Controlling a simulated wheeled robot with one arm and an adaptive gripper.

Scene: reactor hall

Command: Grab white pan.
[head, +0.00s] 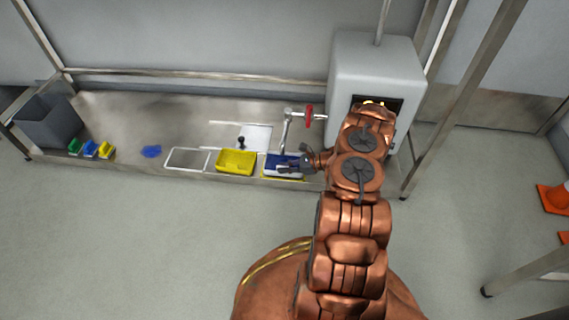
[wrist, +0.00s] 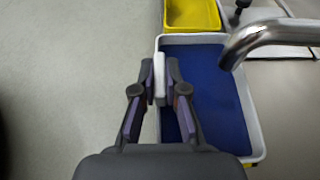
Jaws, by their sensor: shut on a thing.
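The white pan (wrist: 247,120) has a white rim and a blue inside. In the wrist view it lies just right of my gripper (wrist: 160,80), whose fingers are closed on its near left wall, one finger on each side of the rim. In the head view the pan (head: 271,160) sits at the front edge of the steel counter, partly covered by my gripper (head: 288,168). Whether the pan touches the counter is hard to tell.
A yellow tray (head: 236,161) stands left of the pan, then a pale tray (head: 187,160). A tap (head: 286,130) with a red handle (head: 309,116) rises behind, and its spout (wrist: 275,33) overhangs the pan. A grey cabinet (head: 375,65) stands at right. Floor in front is clear.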

